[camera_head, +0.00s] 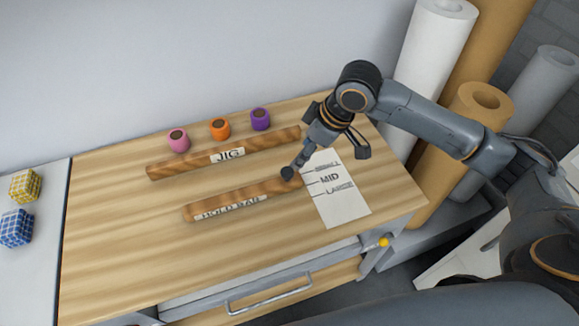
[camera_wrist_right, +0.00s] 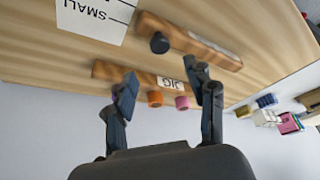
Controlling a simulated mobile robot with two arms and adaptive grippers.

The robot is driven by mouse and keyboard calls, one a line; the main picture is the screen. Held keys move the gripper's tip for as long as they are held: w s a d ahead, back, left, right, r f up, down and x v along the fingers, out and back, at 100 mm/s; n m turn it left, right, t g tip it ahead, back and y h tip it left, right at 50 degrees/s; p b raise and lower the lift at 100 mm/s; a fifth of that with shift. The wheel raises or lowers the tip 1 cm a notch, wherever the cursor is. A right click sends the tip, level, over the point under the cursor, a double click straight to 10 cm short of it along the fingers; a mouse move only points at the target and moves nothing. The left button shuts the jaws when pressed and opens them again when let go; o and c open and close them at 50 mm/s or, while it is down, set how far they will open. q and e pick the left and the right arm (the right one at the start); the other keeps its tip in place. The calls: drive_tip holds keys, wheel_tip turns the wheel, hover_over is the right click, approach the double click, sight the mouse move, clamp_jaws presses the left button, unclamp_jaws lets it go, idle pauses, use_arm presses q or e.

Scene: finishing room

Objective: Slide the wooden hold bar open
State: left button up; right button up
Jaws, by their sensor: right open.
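The wooden hold bar (camera_head: 240,200), labelled HOLD BAR, lies on the workbench in front of the parallel wooden JIG bar (camera_head: 180,166), with a gap between them. A dark round knob (camera_head: 287,173) stands near its right end, by the size card (camera_head: 336,198) marked MID. The wrist view also shows the hold bar (camera_wrist_right: 212,52) and knob (camera_wrist_right: 159,43). My right gripper (camera_wrist_right: 167,88) is open and empty, with the knob beyond and between its fingertips, seemingly apart from it. In the head view it hangs above the bars' right ends. My left gripper is out of view.
Pink (camera_head: 178,140), orange (camera_head: 219,128) and purple (camera_head: 260,119) spools stand behind the JIG bar. Tall paper rolls (camera_head: 432,60) stand right of the bench. Patterned blocks (camera_head: 16,228) sit at the far left. The bench's front and left surface is clear.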

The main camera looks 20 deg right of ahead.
sight(288, 171)
drive_tip(key=x, duration=1)
drive_tip(key=shift+r+p, duration=0.1)
drive_tip(key=shift+p, duration=0.2)
drive_tip(key=shift+c, duration=0.2)
clamp_jaws()
